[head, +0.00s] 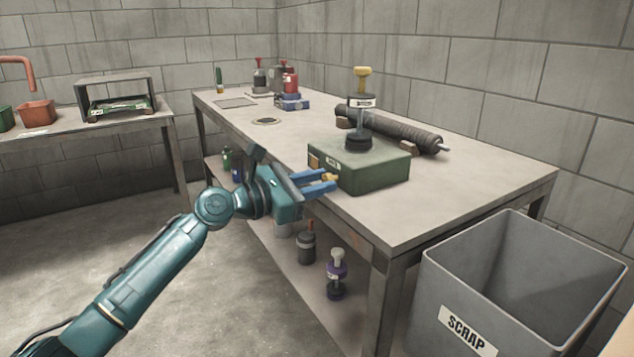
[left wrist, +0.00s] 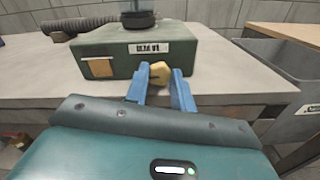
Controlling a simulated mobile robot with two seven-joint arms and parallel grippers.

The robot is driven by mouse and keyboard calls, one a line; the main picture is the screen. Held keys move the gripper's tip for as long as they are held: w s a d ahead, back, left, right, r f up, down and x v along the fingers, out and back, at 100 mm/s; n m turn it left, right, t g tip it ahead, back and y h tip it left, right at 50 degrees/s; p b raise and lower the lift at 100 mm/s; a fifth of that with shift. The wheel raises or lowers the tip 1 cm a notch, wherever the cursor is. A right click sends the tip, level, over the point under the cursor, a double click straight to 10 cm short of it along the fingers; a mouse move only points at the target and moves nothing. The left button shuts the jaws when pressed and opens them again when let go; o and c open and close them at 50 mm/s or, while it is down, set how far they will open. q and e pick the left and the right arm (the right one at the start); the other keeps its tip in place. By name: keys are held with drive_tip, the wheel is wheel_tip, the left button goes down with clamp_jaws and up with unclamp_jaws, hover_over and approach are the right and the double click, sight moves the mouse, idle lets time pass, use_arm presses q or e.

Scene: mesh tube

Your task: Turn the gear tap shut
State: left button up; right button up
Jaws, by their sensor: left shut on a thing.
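A green box (head: 360,168) with a white label stands on the table near its front edge, and a dark post with a yellow top (head: 361,80) rises from it. A small yellow tap (left wrist: 160,73) is at the box's front face, and it also shows in the head view (head: 331,177). My left gripper (head: 325,181) reaches in from the left, its blue fingers shut on the yellow tap. In the left wrist view the fingers (left wrist: 161,80) are on either side of it. The label lettering is too small to read surely. My right gripper is not in view.
The table (head: 440,212) has a ribbed dark tube (head: 390,130) behind the box and bottles (head: 290,84) at its far end. A grey scrap bin (head: 455,265) stands at right. A lower shelf holds a purple-and-white item (head: 337,275). A second table is at left.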

use_arm(q)
drive_tip(key=shift+c, duration=1.1)
drive_tip(key=shift+r+m+p, duration=0.15)
drive_tip(key=shift+m+p, duration=0.25)
drive_tip(key=shift+p, duration=0.05)
drive_tip(key=shift+m, duration=0.3)
drive_tip(key=shift+m+p, duration=0.4)
drive_tip(key=shift+m, duration=0.3)
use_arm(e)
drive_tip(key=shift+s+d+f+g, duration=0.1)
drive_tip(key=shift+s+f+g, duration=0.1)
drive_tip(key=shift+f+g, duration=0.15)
use_arm(q)
drive_tip(key=o, duration=0.9)
drive_tip(key=shift+o, duration=0.4)
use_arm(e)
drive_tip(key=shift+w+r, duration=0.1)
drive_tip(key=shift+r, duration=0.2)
use_arm(q)
drive_tip(key=shift+s+f, duration=0.1)
drive_tip(key=shift+f, duration=0.1)
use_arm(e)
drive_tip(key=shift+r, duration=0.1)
